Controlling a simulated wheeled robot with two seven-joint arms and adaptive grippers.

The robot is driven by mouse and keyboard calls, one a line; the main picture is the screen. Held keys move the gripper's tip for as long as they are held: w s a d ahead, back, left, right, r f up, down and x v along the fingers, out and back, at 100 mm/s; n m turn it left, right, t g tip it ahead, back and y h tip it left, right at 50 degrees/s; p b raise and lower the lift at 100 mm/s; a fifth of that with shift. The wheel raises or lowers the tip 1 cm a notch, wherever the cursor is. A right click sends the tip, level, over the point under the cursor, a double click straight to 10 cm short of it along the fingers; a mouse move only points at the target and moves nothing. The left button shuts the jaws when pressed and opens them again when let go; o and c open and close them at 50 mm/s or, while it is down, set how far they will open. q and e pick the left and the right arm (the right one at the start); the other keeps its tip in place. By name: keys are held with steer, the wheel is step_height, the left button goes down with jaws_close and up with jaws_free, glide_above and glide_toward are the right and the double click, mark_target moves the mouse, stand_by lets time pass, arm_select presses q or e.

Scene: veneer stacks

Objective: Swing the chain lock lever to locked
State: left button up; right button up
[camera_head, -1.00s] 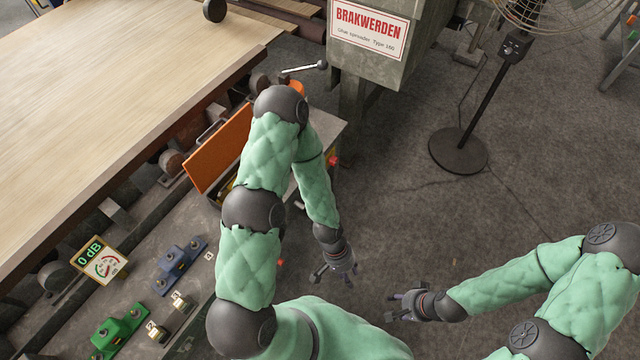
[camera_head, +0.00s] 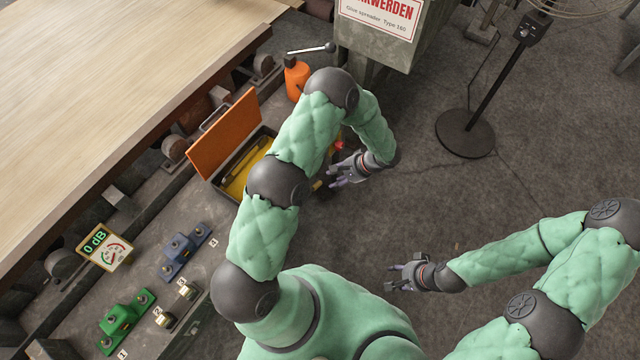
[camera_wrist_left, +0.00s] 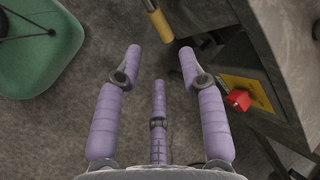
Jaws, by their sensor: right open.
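A short yellow handle (camera_wrist_left: 157,20) shows at the top of the left wrist view, just beyond my left fingertips. I cannot tell for sure that it is the chain lock lever. In the head view a yellowish tip (camera_head: 318,185) shows beside the machine's front, next to my left gripper (camera_head: 336,177). My left gripper's fingers are spread and empty in the left wrist view (camera_wrist_left: 160,62), apart from the handle. My right gripper (camera_head: 396,279) is open and empty over the floor.
A red knob on a yellow plate (camera_wrist_left: 239,99) is on the machine's side, right of my left fingers. An open orange-lidded toolbox (camera_head: 222,140) and an orange bottle (camera_head: 295,79) stand on the bench.

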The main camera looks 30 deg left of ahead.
arm_select(q)
steer(key=b+x, duration=0.2)
steer(key=x, duration=0.7)
steer(key=shift+a+f, duration=0.2)
steer(key=shift+f, duration=0.05)
steer(key=shift+s, duration=0.1)
steer(key=shift+c, duration=0.3)
jaws_close()
